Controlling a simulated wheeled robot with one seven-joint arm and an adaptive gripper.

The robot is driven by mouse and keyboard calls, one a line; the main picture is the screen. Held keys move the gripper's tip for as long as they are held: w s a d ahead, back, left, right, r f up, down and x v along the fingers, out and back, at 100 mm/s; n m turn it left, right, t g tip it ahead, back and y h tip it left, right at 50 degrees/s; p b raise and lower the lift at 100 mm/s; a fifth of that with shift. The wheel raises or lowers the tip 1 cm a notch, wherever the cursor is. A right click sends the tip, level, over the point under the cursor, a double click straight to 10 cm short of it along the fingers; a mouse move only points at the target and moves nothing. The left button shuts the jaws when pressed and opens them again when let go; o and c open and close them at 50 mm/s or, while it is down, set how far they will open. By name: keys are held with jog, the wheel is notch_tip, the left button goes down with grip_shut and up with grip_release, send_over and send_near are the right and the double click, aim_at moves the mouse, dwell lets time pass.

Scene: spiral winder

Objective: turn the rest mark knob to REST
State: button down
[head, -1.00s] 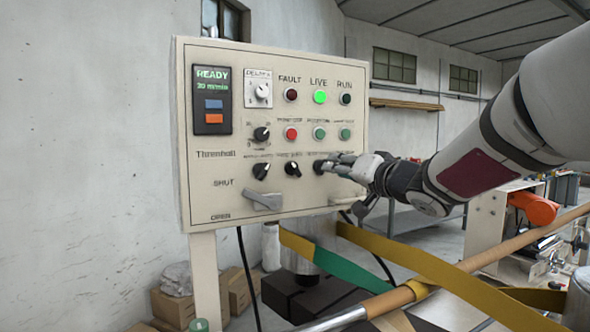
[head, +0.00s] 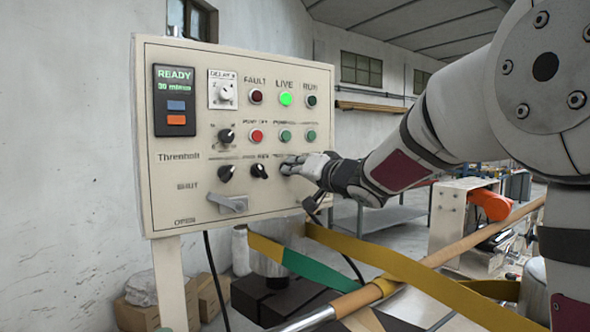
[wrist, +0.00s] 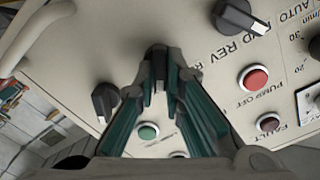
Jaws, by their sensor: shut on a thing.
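The beige control panel (head: 195,130) stands at left in the head view. My gripper (head: 287,168) is at the right part of its lower row of dark knobs. In the wrist view, the fingertips of my gripper (wrist: 160,62) are closed around a dark knob (wrist: 157,50). Another dark knob (wrist: 105,100) sits beside the fingers, and a knob (wrist: 237,15) near "REV" lies on the other side.
A grey lever handle (head: 228,204) sticks out below the knobs. A green button (wrist: 147,131) and a red pump-off button (wrist: 253,78) are close to my fingers. A yellow-green strip (head: 400,268) and a long tube (head: 440,257) run below my arm.

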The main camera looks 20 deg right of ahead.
jog(key=shift+n, duration=0.4)
jog(key=n, duration=0.6)
jog(key=n+b, duration=0.1)
jog(key=n, duration=0.6)
jog(key=shift+s+a+b, duration=0.1)
jog(key=shift+a+b, duration=0.1)
jog(key=shift+b, duration=0.1)
dwell(0.3)
jog(key=c, duration=1.7)
grip_release()
